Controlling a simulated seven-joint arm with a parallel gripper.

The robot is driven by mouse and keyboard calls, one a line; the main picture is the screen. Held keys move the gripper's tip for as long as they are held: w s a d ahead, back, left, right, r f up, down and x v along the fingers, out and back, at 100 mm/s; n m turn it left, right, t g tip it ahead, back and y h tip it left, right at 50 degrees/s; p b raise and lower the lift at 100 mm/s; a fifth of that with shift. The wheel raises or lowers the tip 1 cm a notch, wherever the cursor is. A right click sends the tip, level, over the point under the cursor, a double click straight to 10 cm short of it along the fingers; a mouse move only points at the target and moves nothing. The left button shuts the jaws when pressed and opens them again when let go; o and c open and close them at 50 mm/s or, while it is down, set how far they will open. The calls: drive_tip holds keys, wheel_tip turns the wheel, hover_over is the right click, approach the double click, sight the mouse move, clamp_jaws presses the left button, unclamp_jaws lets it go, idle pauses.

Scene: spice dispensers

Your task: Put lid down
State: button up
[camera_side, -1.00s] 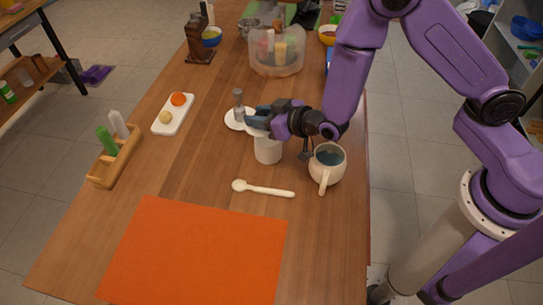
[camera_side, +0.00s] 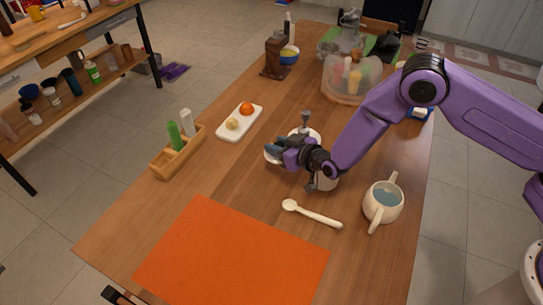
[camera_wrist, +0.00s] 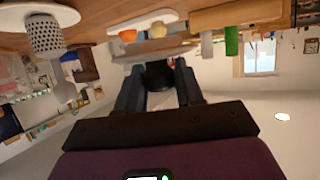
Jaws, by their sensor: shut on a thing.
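My gripper (camera_side: 271,147) is shut on the lid (camera_side: 270,156), a pale round disc partly hidden by the fingers. In the wrist view, a dark round knob (camera_wrist: 158,75) sits between my gripper's fingertips (camera_wrist: 158,72), with a pale edge above it.
A white saucer (camera_side: 317,136) with a grey upright tool (camera_side: 305,120) stands just behind my gripper. A plate (camera_side: 228,135) with small round foods and a wooden holder (camera_side: 170,166) are left. A spoon (camera_side: 315,215), a two-handled cup (camera_side: 383,203) and an orange mat (camera_side: 230,260) are nearer.

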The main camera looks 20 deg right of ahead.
drive_tip(key=shift+w+a+f, duration=0.3)
drive_tip(key=shift+w+f, duration=0.25)
drive_tip(key=shift+f, duration=0.2)
drive_tip(key=shift+w+a+f, duration=0.3)
drive_tip(key=shift+w+f, duration=0.2)
drive_tip(key=shift+f, duration=0.25)
wheel_tip(320, 180, down, 3)
drive_tip(key=shift+w+a+f, duration=0.1)
drive_tip(key=shift+f, duration=0.55)
drive_tip(key=o, duration=1)
